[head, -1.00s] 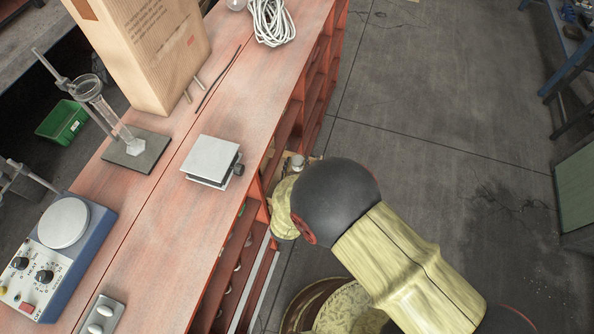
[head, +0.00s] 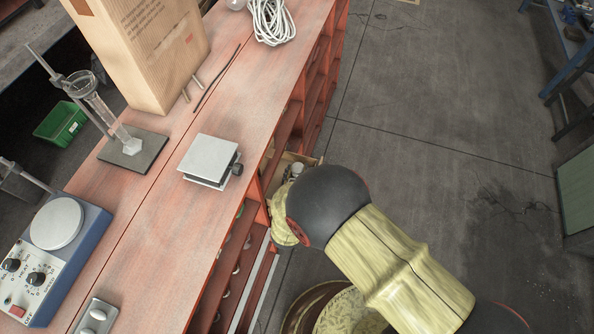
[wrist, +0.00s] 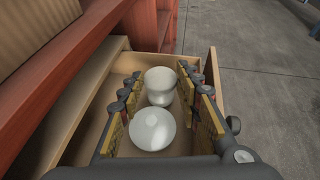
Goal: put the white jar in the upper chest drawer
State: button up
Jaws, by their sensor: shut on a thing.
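My gripper (wrist: 160,78) is inside the open wooden drawer (wrist: 208,66) in the wrist view, fingers left and right. It is shut on the white jar (wrist: 160,88), whose pale, cup-shaped body lies between the fingertips. A bright round white face (wrist: 152,130) shows nearer the camera; I cannot tell whether it is part of the jar. Contact with the drawer floor is unclear. In the head view the drawer (head: 306,158) sticks out from the red bench's side, with a small pale object (head: 297,169) inside. My arm hides the gripper there.
The red bench top (head: 225,130) carries a lab jack (head: 209,158), a hotplate (head: 57,222), a paper bag (head: 150,50) and coiled white cable (head: 271,22). Open red shelves run along its side. The concrete floor (head: 440,110) to the right is mostly clear.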

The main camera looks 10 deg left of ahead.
jog(key=o, duration=1.1)
jog(key=shift+o, duration=0.2)
jog(key=shift+r, duration=0.5)
jog(key=p+v, duration=0.5)
jog(key=v, duration=0.7)
jog(key=shift+r, duration=0.1)
